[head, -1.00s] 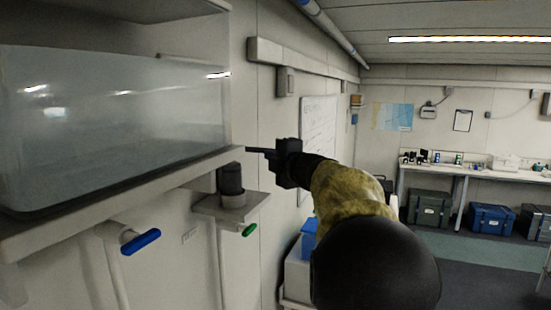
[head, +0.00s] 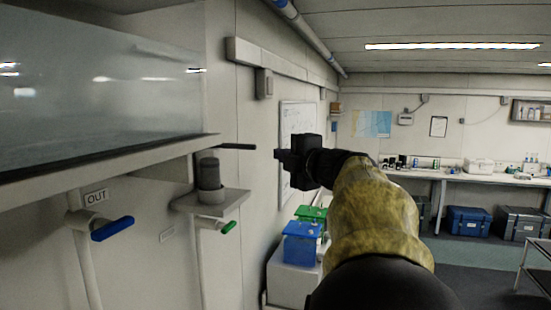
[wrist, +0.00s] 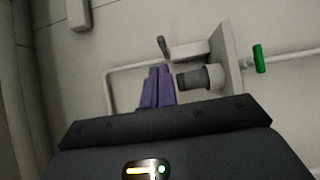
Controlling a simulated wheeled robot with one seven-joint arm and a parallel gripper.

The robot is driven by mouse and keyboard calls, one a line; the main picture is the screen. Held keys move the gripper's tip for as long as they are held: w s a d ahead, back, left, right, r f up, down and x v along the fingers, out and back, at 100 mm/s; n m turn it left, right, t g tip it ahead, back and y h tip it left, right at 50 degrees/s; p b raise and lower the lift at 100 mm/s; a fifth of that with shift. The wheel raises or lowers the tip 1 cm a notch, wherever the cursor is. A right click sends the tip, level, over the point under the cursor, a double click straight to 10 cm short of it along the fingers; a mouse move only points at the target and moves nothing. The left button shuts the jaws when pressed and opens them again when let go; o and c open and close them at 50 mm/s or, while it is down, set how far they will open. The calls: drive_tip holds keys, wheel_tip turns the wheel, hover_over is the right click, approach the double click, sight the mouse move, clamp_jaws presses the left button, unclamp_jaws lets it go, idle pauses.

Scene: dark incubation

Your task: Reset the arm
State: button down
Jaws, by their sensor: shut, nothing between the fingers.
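My gripper (head: 278,154) is black and shut with nothing in it. It is held out in front of the wall, to the right of the tank, at the end of my raised arm. In the wrist view its two purple-tinted fingers (wrist: 158,86) lie together. A dark rod-like handle (head: 237,146) sticks out near the tank shelf's right end, left of my gripper, with a gap between them in the head view. It seems to be the grey lever (wrist: 164,47) just beyond the fingertips in the wrist view.
A water tank (head: 100,95) sits on a shelf (head: 110,163) at left. Below are a blue-handled valve (head: 112,229), a green-handled valve (head: 229,227) and a dark cylinder (head: 209,173) on a bracket. Blue (head: 302,243) and green (head: 311,214) boxes stand beyond.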

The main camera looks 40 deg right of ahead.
drive_tip(key=w+a+f+m+g+h+b, duration=0.15)
drive_tip(key=a+f+m, duration=0.3)
drive_tip(key=f, duration=0.65)
drive_tip(key=a+f+m+g+h+b, duration=0.1)
drive_tip(key=a+f+m+g+b, duration=0.3)
drive_tip(key=f, duration=0.7)
drive_tip(key=w+a+f+m+g+h+b, duration=0.1)
drive_tip(key=a+f+m, duration=0.3)
drive_tip(key=f, duration=0.6)
drive_tip(key=s+a+f+m+g+y+b, duration=0.1)
drive_tip(key=s+a+f+g, duration=0.2)
drive_tip(key=s+f, duration=0.3)
drive_tip(key=s+a+f+m+g+y+b, duration=0.1)
drive_tip(key=s+a+f+m+g, duration=0.1)
drive_tip(key=s+a+f, duration=0.4)
drive_tip(key=s+a+f+m+g+y+b, duration=0.1)
drive_tip(key=s+a+f+g, duration=0.3)
drive_tip(key=f, duration=0.7)
drive_tip(key=shift+s+a+m, duration=0.35)
drive_tip(key=shift+s+m, duration=0.4)
drive_tip(key=shift+s, duration=0.25)
